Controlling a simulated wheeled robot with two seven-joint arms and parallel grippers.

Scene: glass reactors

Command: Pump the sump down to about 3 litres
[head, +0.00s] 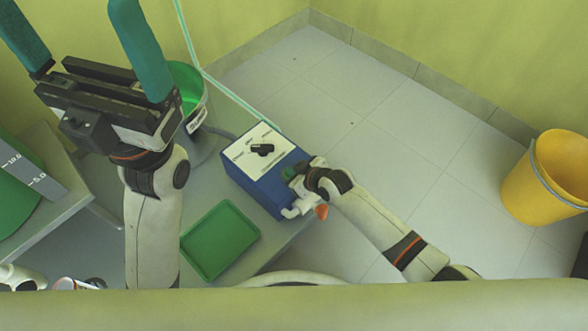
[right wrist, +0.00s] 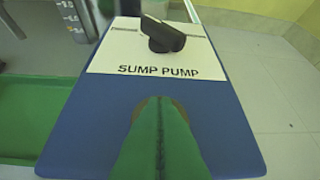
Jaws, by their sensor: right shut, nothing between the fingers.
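The blue sump pump box (head: 262,193) stands on a grey table, with a white panel and a black knob (head: 263,150) on top. In the right wrist view the panel reads SUMP PUMP (right wrist: 158,70) below the black knob (right wrist: 162,35). My right gripper (head: 289,173) is at the box's right end; its green fingers (right wrist: 160,140) are shut, empty and short of the knob. My left gripper (head: 88,45) is raised at upper left, its teal fingers wide apart and empty. A green-filled vessel (head: 197,118) is partly hidden behind it. A scale (head: 35,175) marked 10.0 and 5.0 shows at far left.
A green tray (head: 220,240) lies on the table in front of the box. A yellow bucket (head: 545,178) stands at the right. The tiled floor between is clear.

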